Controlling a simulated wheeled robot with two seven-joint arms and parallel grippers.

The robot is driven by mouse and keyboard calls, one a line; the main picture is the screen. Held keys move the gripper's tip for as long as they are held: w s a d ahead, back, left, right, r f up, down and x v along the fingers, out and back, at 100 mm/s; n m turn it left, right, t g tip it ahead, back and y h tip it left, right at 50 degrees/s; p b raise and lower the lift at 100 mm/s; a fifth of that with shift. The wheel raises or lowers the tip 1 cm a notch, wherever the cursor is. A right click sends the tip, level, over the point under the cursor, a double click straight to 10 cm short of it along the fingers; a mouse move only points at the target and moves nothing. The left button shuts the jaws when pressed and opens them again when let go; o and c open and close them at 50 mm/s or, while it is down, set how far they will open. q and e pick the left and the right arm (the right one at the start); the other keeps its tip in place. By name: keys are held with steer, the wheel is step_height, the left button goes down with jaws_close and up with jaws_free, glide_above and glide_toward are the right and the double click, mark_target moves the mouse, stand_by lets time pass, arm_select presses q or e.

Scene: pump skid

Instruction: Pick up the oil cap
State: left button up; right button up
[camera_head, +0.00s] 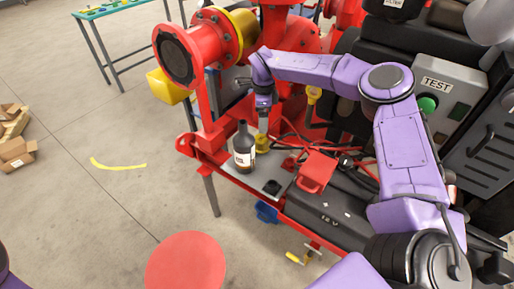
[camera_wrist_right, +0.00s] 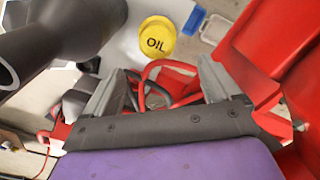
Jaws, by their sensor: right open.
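The oil cap (camera_wrist_right: 157,38) is round and yellow with black "OIL" lettering. In the right wrist view it lies beyond my right gripper (camera_wrist_right: 163,76), roughly in line with the gap between the open fingers and apart from them. In the head view a yellow piece, likely the cap (camera_head: 262,144), shows just below my right gripper (camera_head: 263,122), beside the dark bottle (camera_head: 243,150). The gripper partly hides that spot. My right gripper is open and empty, pointing down. My left gripper is out of view.
The dark bottle (camera_wrist_right: 55,40) stands close on the wrist view's left. Red cables (camera_head: 288,143) and a red box (camera_head: 316,172) lie right of the gripper in the head view. A red pipe flange (camera_head: 177,55) rises at the left. A blue container (camera_head: 266,212) sits below the skid edge.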

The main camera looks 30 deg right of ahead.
glide_above(262, 138)
steer(key=f, duration=0.4)
steer(key=shift+w+d+f+p, duration=0.1)
steer(key=shift+d+f+p, duration=0.1)
steer(key=shift+f+p, duration=0.15)
steer(key=shift+f, duration=0.3)
steer(key=f+p, duration=0.1)
steer(key=f, duration=0.3)
steer(key=shift+s+a+f+p, duration=0.1)
steer(key=shift+s+a+p, duration=0.1)
steer(key=shift+p, duration=0.15)
steer(key=shift+f, duration=0.5)
steer(key=c, duration=1.2)
